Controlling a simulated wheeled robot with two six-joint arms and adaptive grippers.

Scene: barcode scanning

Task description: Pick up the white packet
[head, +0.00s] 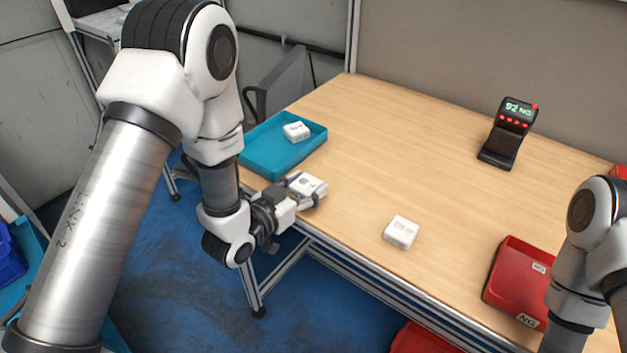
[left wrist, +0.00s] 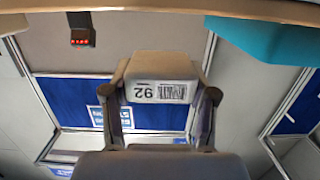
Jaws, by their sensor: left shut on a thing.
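My left gripper (head: 301,190) is shut on a white packet (head: 310,186) near the table's left front edge, close to the blue tray. In the left wrist view the held packet (left wrist: 158,68) sits between the two fingers (left wrist: 160,100), with a barcode label reading 92 facing the camera. A second white packet (head: 401,232) lies on the table to the right of the gripper. A third white packet (head: 297,131) lies in the blue tray. My right gripper is out of view; only part of the right arm shows.
The blue tray (head: 262,165) stands at the table's left end. A black scanner (head: 503,135) with a lit display stands at the back right. A red tray (head: 505,287) marked NG is at the right front. The middle of the wooden table (head: 390,150) is clear.

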